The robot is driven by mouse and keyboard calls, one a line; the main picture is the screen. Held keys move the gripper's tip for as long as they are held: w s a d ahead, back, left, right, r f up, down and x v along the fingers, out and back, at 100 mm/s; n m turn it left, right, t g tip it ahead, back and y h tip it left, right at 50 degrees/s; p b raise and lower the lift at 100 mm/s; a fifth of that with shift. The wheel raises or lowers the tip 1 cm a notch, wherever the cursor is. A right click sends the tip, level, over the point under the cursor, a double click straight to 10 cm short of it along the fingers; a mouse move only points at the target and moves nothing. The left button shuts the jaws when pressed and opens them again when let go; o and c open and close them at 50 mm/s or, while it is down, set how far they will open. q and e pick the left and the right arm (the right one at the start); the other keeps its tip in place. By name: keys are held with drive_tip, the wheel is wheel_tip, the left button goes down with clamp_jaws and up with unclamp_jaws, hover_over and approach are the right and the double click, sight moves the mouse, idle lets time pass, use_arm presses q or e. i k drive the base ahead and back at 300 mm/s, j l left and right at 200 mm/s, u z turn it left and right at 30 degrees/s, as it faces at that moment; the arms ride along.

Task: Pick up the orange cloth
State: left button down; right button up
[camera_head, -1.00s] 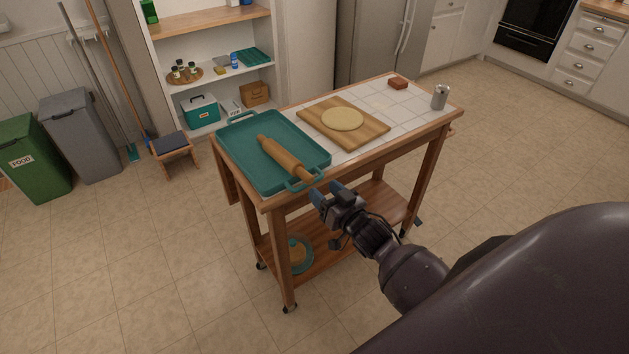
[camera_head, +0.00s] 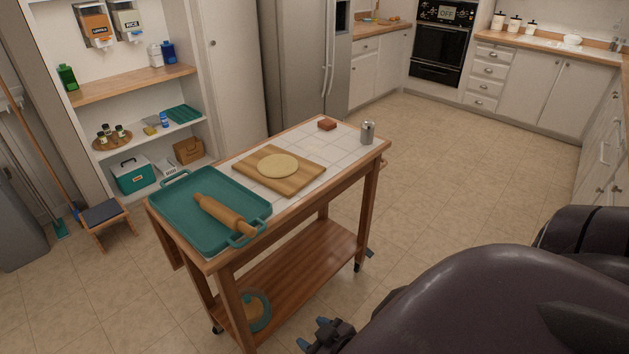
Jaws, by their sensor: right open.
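I cannot make out an orange cloth for certain. A small reddish-brown block-like item (camera_head: 327,124) lies at the far end of the cart's white tiled top (camera_head: 318,153); I cannot tell whether it is folded cloth. On the lower shelf (camera_head: 300,268), a teal round dish (camera_head: 265,312) with something tan-orange shows partly behind a cart leg. My right gripper (camera_head: 312,333) is open and empty at the bottom edge, in front of the cart and low, apart from everything on it. My left gripper is not in view.
On the cart top are a teal tray (camera_head: 175,200) with a rolling pin (camera_head: 222,213), a board (camera_head: 305,170) with flat dough (camera_head: 278,166), and a metal can (camera_head: 367,132). A step stool (camera_head: 103,214) stands left. The floor to the right is clear.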

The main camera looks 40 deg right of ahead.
sight(326, 124)
drive_tip(key=z, duration=0.95)
drive_tip(key=i+j, duration=0.15)
drive_tip(key=i+l+u, duration=0.1)
drive_tip(key=u, duration=0.3)
drive_tip(key=l+u, duration=0.75)
drive_tip(key=l, duration=0.55)
drive_tip(key=l+u, duration=0.25)
drive_tip(key=l, duration=0.6)
